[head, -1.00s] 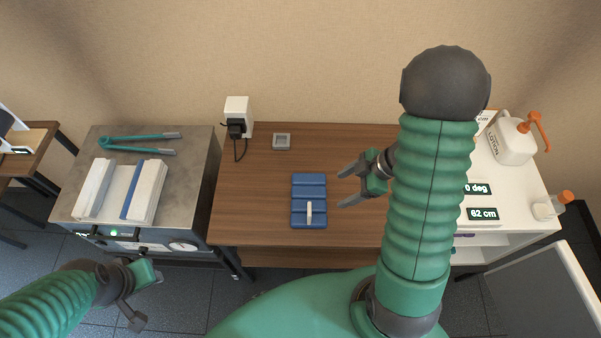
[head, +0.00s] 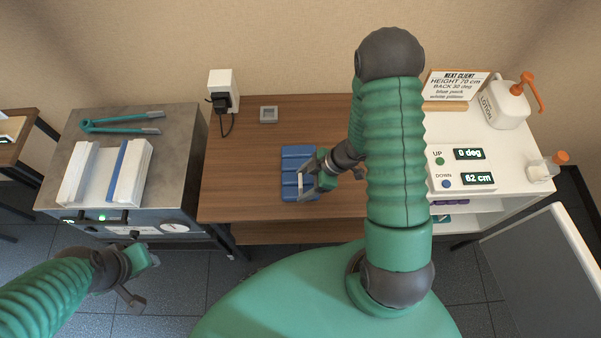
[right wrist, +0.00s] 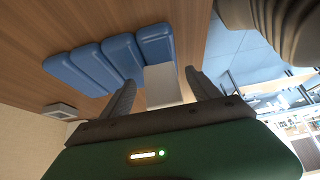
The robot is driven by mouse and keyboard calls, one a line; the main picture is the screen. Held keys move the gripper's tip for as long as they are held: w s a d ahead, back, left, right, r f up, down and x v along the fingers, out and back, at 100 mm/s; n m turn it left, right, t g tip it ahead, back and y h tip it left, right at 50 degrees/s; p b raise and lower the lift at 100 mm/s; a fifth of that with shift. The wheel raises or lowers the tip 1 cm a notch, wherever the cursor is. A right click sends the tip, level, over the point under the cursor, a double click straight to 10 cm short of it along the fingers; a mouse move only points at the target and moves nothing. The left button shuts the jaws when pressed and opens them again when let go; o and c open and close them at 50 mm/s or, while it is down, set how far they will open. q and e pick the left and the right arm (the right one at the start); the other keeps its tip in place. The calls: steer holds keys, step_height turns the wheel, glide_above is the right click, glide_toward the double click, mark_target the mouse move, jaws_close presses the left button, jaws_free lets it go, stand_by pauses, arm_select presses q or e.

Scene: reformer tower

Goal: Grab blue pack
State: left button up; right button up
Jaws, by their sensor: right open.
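The blue pack (head: 297,154) lies on the brown wooden table, made of several blue padded segments with a white strip across its near part. My right gripper (head: 306,180) is open over the near right part of the pack and hides some of it. In the right wrist view the blue pack (right wrist: 88,68) is in front of the fingers, and the white strip (right wrist: 163,86) shows between the two open fingers (right wrist: 162,95). I cannot tell whether they touch it. My left gripper (head: 138,278) is at lower left over the floor, away from the pack; its jaws are unclear.
A metal cabinet (head: 75,150) with white and blue blocks and green tongs stands left. A white unit (head: 480,145) with a sign, lotion jug and displays stands right. The table's left part is clear.

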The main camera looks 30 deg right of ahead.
steer(key=shift+w+a, duration=0.1)
steer(key=shift+c, duration=1)
jaws_close()
